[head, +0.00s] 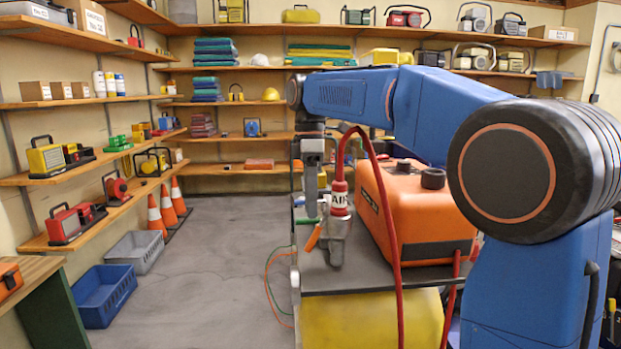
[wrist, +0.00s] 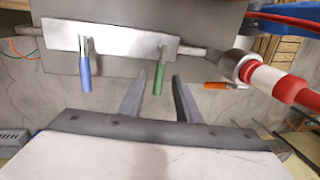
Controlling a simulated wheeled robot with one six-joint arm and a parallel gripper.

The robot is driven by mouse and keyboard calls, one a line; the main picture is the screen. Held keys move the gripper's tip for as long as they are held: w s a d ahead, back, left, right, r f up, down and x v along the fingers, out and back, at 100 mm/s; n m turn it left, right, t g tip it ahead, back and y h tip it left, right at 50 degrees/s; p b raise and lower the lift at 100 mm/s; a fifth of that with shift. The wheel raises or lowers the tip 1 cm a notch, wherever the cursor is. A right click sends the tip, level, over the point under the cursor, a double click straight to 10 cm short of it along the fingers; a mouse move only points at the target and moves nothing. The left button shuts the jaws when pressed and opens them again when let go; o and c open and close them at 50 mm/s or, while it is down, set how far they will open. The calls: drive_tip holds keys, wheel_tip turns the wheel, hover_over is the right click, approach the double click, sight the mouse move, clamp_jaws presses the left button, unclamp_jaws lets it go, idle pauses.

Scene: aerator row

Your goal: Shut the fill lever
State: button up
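Several levers with coloured handles sit on a pale metal manifold (wrist: 120,42) in the wrist view. A blue handle (wrist: 85,76) is at left, a green handle (wrist: 159,78) in the middle and an orange handle (wrist: 216,86) at right. No label shows which is the fill lever. The blue and green handles point toward me; the orange one lies sideways. My gripper (wrist: 158,86) is open, its fingertips either side of the green handle; I cannot tell if they touch it. In the head view my gripper (head: 311,203) hangs beside the orange handle (head: 314,238).
A red hose with a collar marked AIR (head: 340,199) rises right beside my gripper. An orange tank (head: 418,215) stands on the grey bench top (head: 350,280). Shelves line the walls.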

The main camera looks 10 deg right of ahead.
wheel_tip(320, 180, up, 10)
drive_tip(key=w, duration=0.2)
drive_tip(key=shift+s+r, duration=0.1)
idle(0.4)
